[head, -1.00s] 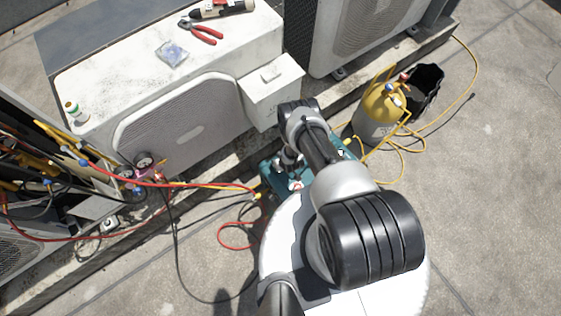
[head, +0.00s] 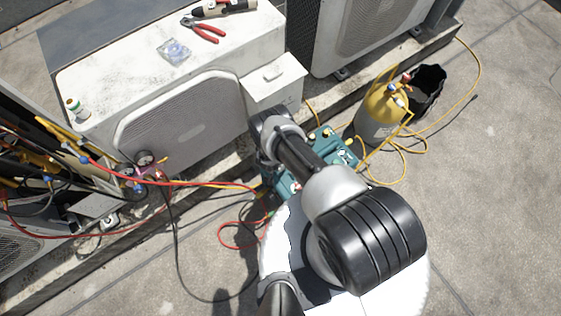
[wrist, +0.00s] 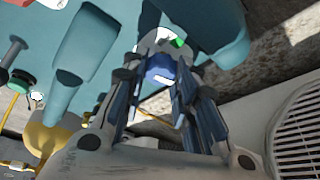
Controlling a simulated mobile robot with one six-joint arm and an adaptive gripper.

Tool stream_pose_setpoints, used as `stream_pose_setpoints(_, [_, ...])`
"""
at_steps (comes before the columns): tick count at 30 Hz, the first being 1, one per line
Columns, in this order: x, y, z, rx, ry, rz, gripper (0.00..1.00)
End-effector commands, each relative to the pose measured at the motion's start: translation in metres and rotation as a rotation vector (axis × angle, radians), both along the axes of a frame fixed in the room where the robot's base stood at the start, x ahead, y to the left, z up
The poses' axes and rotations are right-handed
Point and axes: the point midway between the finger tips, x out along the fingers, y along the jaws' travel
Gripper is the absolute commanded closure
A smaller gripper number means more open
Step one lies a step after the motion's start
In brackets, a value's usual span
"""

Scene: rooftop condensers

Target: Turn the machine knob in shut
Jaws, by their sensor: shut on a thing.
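The teal machine (head: 347,158) stands on the ground behind my arm in the head view, partly hidden by it. Its teal body (wrist: 85,55) fills the upper left of the wrist view. My gripper (wrist: 158,72) has its fingers on both sides of a blue knob (wrist: 160,74) with a white mark and is shut on it. A pale round part with a green patch shows just beyond the knob. In the head view my arm hides the gripper and the knob. The knob's exact angle is hard to tell.
A white condenser unit (head: 180,120) stands close behind and left of the machine. A yellow-topped cylinder (head: 382,115) and a black bucket (head: 428,85) stand at right. Red, yellow and black hoses cross the ground and run to gauges (head: 145,160) at left. Open concrete lies at right.

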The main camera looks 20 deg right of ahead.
Motion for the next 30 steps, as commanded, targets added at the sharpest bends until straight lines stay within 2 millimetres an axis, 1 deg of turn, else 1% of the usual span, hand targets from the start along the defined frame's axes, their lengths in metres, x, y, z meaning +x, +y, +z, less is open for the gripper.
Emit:
stream_pose_setpoints(6, [0.0018,0.0016,0.0002,0.001,-0.001,-0.127,0.97])
stream_pose_setpoints(12, [0.0019,0.0015,0.0002,0.001,-0.001,-0.195,0.97])
stream_pose_setpoints(29, [0.0020,0.0008,0.0003,0.000,-0.001,-0.225,0.97])
stream_pose_setpoints(30, [0.0021,0.0008,0.0003,0.000,-0.001,-0.225,0.71])
